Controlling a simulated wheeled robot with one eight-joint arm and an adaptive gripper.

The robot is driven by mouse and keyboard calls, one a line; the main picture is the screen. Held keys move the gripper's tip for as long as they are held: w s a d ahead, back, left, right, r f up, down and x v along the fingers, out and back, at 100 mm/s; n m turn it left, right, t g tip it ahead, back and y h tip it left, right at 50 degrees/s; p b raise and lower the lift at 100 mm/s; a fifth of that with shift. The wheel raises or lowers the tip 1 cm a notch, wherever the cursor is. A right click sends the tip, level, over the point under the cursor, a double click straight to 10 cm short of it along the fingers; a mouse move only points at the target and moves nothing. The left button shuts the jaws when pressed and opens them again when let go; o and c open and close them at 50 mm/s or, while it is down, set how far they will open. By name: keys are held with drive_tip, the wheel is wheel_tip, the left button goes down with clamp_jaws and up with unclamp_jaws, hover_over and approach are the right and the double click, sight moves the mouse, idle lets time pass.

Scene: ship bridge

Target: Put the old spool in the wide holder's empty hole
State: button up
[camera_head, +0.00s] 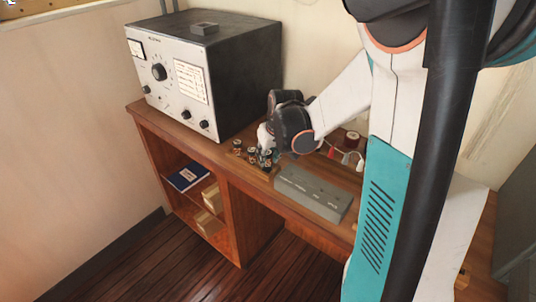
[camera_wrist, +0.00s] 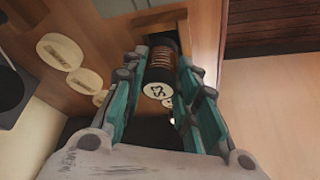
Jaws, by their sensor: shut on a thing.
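My gripper (camera_wrist: 161,66) is shut on a spool (camera_wrist: 160,72) with copper-brown winding, dark far end and a white marked end face, between its teal fingers. In the head view my gripper (camera_head: 266,150) is low over the desk at a cluster of small spools (camera_head: 238,147). A wooden holder (camera_head: 268,173) shows partly under these spools. In the wrist view pale round labelled ends (camera_wrist: 61,51) lie in a row left of the held spool, and a wooden recess (camera_wrist: 165,22) is beyond its far end. I cannot tell whether the held spool is inside a hole; the gripper hides much.
A grey block with labels (camera_head: 313,192) lies on the desk right of the holder. A large radio set (camera_head: 190,80) stands at the left. A red spool (camera_head: 351,140) and small red-and-white items (camera_head: 345,156) are behind my arm. Lower shelves hold a blue book (camera_head: 188,176) and boxes.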

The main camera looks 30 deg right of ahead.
drive_tip(key=shift+f+b, duration=1.1)
drive_tip(key=shift+f, duration=0.1)
idle(3.2)
drive_tip(key=o, duration=1.1)
drive_tip(key=shift+v, duration=3.8)
